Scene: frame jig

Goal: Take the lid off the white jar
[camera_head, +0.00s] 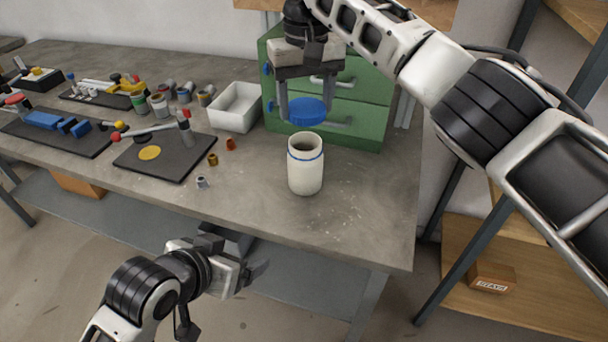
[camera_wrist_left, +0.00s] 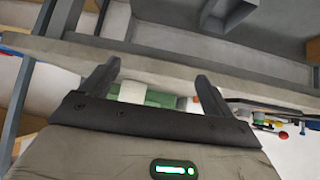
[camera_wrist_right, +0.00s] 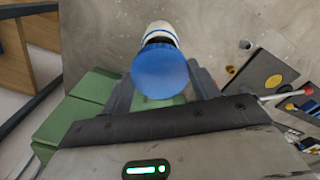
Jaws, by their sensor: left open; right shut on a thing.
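The white jar (camera_head: 305,172) stands upright and open on the grey table, with a blue ring near its rim. My right gripper (camera_head: 306,112) is shut on the blue lid (camera_head: 307,110) and holds it above and behind the jar, apart from it. In the right wrist view the blue lid (camera_wrist_right: 161,72) sits between the fingers, and the white jar (camera_wrist_right: 159,33) shows partly behind it. My left gripper (camera_head: 262,272) is open and empty, low in front of the table's front edge. In the left wrist view its fingers (camera_wrist_left: 152,84) are spread apart.
A green drawer cabinet (camera_head: 350,122) stands behind the jar, close to the lid. A white bin (camera_head: 235,106) is left of it. Dark mats (camera_head: 165,154) with small parts and several small cups cover the left side. The table right of the jar (camera_head: 370,205) is clear.

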